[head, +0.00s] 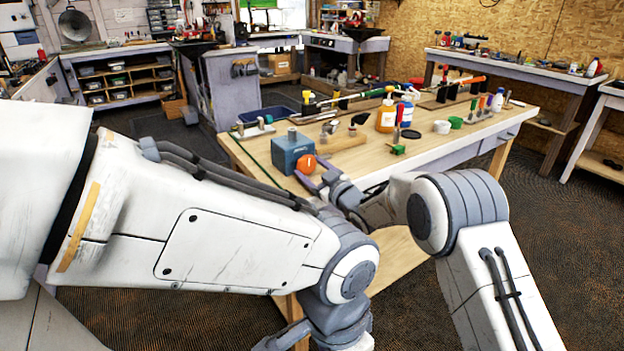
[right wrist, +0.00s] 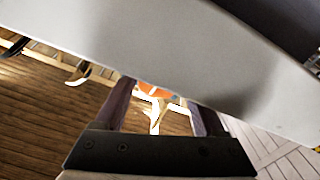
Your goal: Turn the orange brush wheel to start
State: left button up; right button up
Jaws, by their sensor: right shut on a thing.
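The orange brush wheel (head: 305,164) sits on the right face of a small blue box (head: 289,151), near the table's front left corner. My right gripper (head: 312,181) reaches in from the right, its two dark fingers at the wheel, shut on it. In the right wrist view a patch of the orange wheel (right wrist: 157,91) shows between the fingers (right wrist: 162,112); a large pale surface hides the rest. My left arm crosses the front of the head view and bends down at the lower middle. Its fingertips do not show.
The table's front right is fairly clear.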

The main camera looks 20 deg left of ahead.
jog(key=shift+n+b, duration=0.75)
jog(key=shift+n, duration=0.15)
jog(key=shift+s, duration=0.1)
jog(key=o, duration=1.3)
jog(key=shift+o, duration=0.2)
jog(key=b+v, duration=0.1)
jog(key=v, duration=0.9)
jog(key=shift+d, duration=0.2)
jog(key=shift+s, duration=0.1)
